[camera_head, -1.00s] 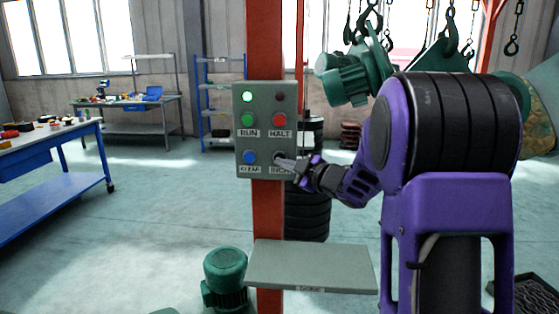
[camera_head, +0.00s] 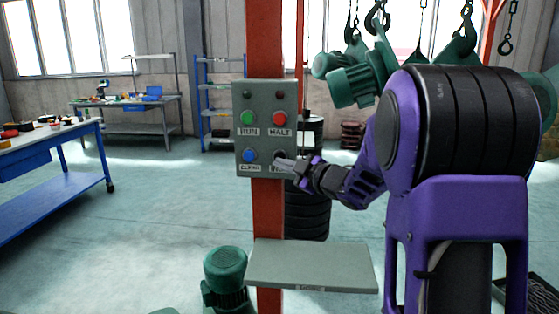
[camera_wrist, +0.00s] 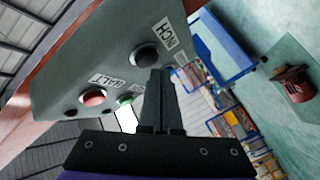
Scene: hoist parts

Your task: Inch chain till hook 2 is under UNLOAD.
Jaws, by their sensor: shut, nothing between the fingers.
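The grey control box (camera_head: 265,170) on the red post carries a green RUN button (camera_head: 248,118), a red HALT button (camera_head: 279,117) and a blue CLEAR button (camera_head: 249,156). Both lamps above them are dark. My gripper (camera_head: 284,162) is shut and empty, its tip at the INCH button, which it mostly hides. The wrist view shows the black INCH button (camera_wrist: 145,56) right by the fingertips (camera_wrist: 160,73); I cannot tell whether they touch. Overhead hooks (camera_head: 467,18) carry green parts, and one hook (camera_head: 506,45) hangs bare. No hook numbers or UNLOAD sign are readable.
A grey shelf (camera_head: 312,267) juts from the post below the box, with a green motor (camera_head: 226,278) beside it on the left. Black stacked tyres (camera_head: 307,205) stand behind the post. A blue workbench (camera_head: 50,180) is at the left, with open floor between.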

